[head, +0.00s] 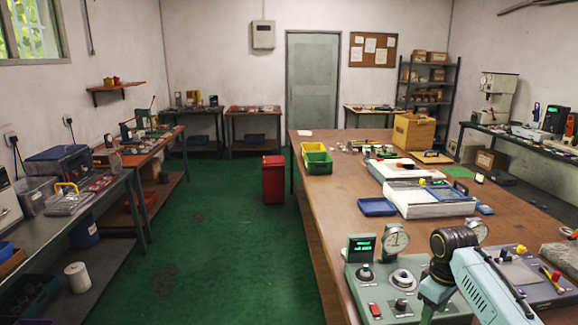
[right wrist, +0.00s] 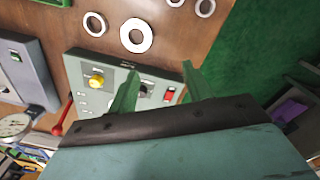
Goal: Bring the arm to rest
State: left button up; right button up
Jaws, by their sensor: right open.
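My right gripper (right wrist: 160,85) shows in the right wrist view with its two green fingers apart and nothing between them. It hangs over the near side of a grey-green control box (right wrist: 90,97) with a yellow knob and a red switch. Several pale bearing rings lie on the brown table beyond the box; the largest ring (right wrist: 137,35) is nearest the fingers, apart from them, and a smaller ring (right wrist: 94,24) lies to its left. In the head view my right arm comes in at the bottom right, and its gripper is out of sight. My left gripper is in neither view.
In the head view, a box with a dial gauge and green display (head: 372,275) stands at the near edge of the long brown table (head: 330,200). White trays, green and yellow bins (head: 317,160) and a wooden crate (head: 413,132) stand farther back. The green floor at left is open.

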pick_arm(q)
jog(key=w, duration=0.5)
pick_arm(e)
jog(key=s+a+f+t, duration=0.1)
jog(key=s+a+f, duration=0.85)
jog(key=s, duration=0.45)
jog(key=s+a+r+m+t, duration=0.1)
jog(key=s+r+m, duration=0.1)
jog(key=s, duration=0.8)
jog(key=s+a+r+m+t, duration=0.1)
jog(key=s+r+m, duration=0.15)
jog(key=s, duration=0.65)
notch_tip(320, 180, down, 29)
jog(key=s+g+b, duration=0.1)
jog(key=s+b, duration=0.2)
jog(key=b, duration=0.1)
pick_arm(q)
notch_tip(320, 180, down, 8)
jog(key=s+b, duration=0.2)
jog(key=b, duration=0.1)
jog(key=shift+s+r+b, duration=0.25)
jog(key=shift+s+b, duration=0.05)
pick_arm(e)
jog(key=s+d+f+g, duration=0.1)
jog(key=s+d+f, duration=0.1)
jog(key=s+f, duration=1.3)
notch_tip(320, 180, down, 3)
jog(key=shift+s+d+f, duration=0.2)
jog(key=shift+s+d, duration=0.1)
jog(key=shift+s, duration=0.1)
